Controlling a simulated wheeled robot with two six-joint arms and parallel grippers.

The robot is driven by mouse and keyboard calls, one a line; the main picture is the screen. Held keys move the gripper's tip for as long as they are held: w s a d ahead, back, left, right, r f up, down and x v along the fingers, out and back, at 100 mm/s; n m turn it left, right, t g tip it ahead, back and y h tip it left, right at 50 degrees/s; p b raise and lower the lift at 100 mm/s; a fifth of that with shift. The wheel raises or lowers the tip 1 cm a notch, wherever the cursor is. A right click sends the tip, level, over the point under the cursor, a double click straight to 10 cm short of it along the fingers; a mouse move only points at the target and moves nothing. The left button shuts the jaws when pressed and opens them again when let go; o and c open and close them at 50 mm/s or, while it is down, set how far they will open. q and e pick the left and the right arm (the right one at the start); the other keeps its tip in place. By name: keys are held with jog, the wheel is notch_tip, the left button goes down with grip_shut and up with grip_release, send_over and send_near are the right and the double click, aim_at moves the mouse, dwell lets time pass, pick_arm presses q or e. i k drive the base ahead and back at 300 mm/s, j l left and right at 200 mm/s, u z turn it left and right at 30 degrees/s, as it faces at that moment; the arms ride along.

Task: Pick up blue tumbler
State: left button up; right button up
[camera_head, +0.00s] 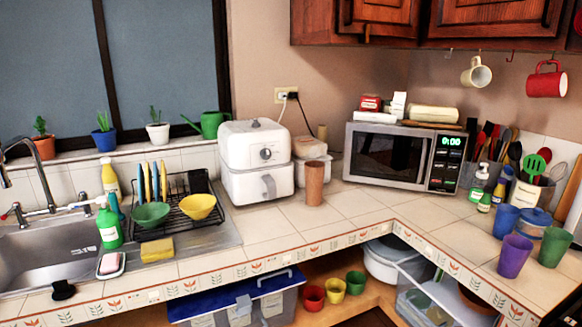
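The blue tumbler (506,222) stands upright on the tiled counter at the right. A purple tumbler (514,257) stands just in front of it, close to the counter edge. A green tumbler (553,247) stands to the right of the purple one. Neither of my grippers shows in the head view.
A microwave (404,157), a brown cup (314,183) and a white air fryer (255,160) stand along the back. Bottles (484,202) and a utensil holder (525,194) stand behind the tumblers. The counter left of the tumblers (440,222) is clear.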

aim_at(507, 216)
jog(key=z, duration=1.3)
